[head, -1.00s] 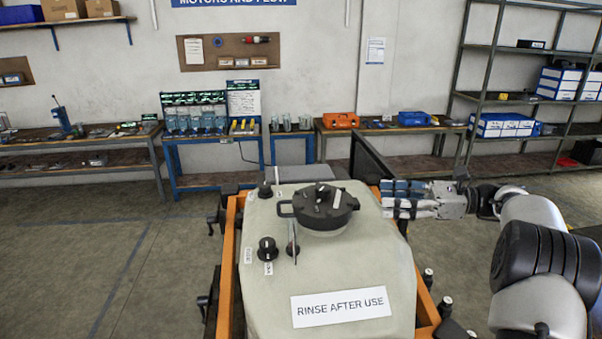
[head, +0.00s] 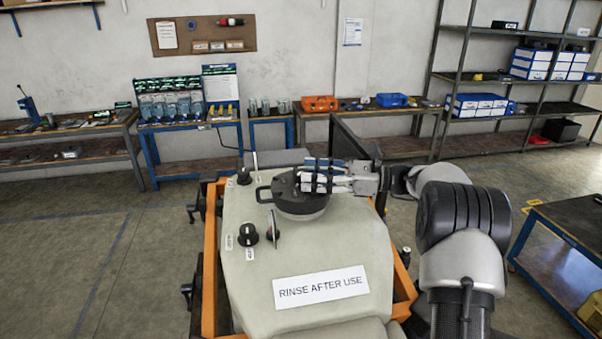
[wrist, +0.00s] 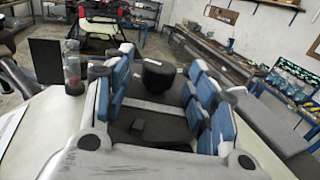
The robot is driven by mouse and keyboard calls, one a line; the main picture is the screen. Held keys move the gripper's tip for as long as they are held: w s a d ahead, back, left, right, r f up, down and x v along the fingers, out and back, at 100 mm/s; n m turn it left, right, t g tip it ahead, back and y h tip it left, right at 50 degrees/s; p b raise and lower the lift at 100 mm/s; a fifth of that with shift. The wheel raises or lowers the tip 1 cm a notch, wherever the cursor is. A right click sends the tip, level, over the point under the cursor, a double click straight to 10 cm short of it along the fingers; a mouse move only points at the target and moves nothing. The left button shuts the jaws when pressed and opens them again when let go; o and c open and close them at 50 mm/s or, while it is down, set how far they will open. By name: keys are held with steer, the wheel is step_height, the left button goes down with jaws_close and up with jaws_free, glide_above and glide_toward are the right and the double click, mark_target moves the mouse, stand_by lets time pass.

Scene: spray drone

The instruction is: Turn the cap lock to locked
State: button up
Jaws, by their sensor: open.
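The round black cap (head: 290,207) sits on top of the pale tank (head: 240,290), its loop handle to the left. In the head view my gripper (head: 318,177) reaches in from the right, over the cap, and hides much of its top and lock. In the wrist view my gripper (wrist: 160,98) is open, one blue-and-grey finger on each side.
A black knob (head: 248,235) and a thin upright lever (head: 272,224) stand left of and nearer than the cap. Another knob (head: 243,176) is at the tank's far left corner. An orange frame (head: 209,270) surrounds the tank. Benches and shelves (head: 515,80) line the wall.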

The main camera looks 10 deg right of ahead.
mark_target(301, 171)
steer(key=shift+x, duration=1.65)
steer(key=c, duration=1.1)
